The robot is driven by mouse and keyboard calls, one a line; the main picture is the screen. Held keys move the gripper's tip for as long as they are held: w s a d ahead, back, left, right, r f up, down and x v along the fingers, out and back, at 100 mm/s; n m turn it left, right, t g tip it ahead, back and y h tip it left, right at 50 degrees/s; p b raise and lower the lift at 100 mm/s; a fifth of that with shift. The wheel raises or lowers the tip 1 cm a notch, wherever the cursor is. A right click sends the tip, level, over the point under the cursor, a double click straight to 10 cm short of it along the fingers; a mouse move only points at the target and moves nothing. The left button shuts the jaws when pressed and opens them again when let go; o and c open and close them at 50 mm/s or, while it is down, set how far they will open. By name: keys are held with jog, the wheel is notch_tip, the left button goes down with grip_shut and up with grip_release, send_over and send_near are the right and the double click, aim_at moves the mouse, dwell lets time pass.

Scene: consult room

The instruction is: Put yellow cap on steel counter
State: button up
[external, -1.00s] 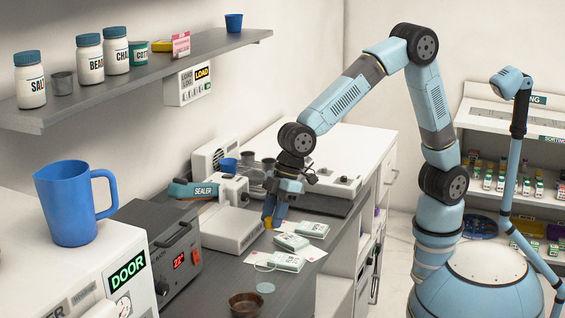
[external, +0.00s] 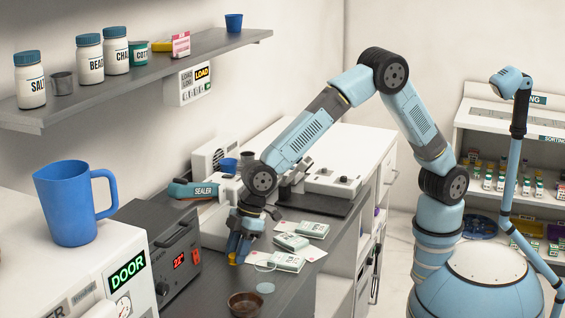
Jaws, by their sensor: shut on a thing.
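The yellow cap (external: 233,258) shows as a small yellow patch at the tips of my gripper (external: 238,256). My gripper points down and is shut on the cap, with the fingers hiding part of it. It is over the grey steel counter (external: 288,302), in front of the white sealer. I cannot tell whether the cap touches the counter or hangs just above it.
White packets (external: 289,262) on paper sheets lie right of my gripper. A clear round dish (external: 265,287) and a brown bowl (external: 245,304) are nearer the front. The sealer (external: 203,190) stands behind, and a box with a red display (external: 165,249) stands to the left.

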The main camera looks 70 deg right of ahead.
notch_tip(320, 180, down, 2)
jog(key=shift+f, duration=0.15)
jog(key=shift+d+f, duration=0.1)
jog(key=shift+f, duration=0.15)
